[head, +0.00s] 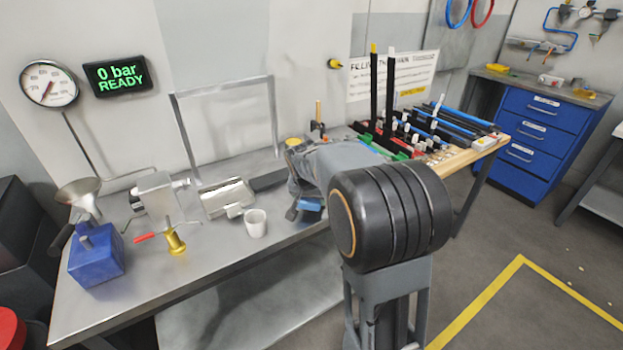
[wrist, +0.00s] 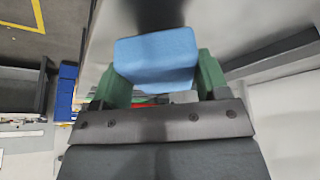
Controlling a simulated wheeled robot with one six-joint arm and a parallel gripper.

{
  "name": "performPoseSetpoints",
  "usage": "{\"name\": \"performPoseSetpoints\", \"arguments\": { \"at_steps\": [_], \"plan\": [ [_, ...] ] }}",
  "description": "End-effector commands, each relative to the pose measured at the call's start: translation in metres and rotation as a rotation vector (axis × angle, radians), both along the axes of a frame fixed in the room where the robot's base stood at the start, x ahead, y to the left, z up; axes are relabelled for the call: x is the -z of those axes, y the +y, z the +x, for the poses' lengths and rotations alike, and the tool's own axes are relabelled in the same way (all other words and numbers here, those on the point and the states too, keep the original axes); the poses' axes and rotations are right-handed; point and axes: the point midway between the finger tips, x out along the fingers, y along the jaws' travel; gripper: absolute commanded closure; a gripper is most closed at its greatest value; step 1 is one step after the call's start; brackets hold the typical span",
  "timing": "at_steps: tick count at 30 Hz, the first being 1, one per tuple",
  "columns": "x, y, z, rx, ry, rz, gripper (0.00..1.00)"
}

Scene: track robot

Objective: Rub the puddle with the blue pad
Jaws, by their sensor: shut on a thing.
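The blue pad (wrist: 156,58) is between the two green fingers of my gripper (wrist: 162,70) in the wrist view, and the fingers are shut on it. Whether the pad touches the bench I cannot tell. A dark patch (wrist: 150,14) lies beyond the pad in the wrist view. I cannot tell whether it is the puddle or a shadow.
A white cup (head: 256,223), a shiny metal cylinder (head: 227,198), a brass piece (head: 175,242) and a blue block (head: 97,260) stand on the bench to the left. A metal frame (head: 225,88) rises behind. A wooden board (head: 455,160) with rods is at right.

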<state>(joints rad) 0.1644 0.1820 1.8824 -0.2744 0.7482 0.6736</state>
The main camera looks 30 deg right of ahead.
Motion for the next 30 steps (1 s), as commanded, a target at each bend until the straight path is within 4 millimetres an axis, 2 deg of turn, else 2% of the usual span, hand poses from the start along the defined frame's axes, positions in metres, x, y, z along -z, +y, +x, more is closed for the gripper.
{"name": "performPoseSetpoints", "arguments": {
  "at_steps": [1,15,30],
  "plan": [
    [-0.008,-0.001,0.0,0.003,0.0,0.0,0.54],
    [-0.05,0.0,0.0,-0.001,-0.001,0.0,0.54],
    [-0.054,0.001,0.0,-0.002,0.0,0.0,0.54]
  ]
}}
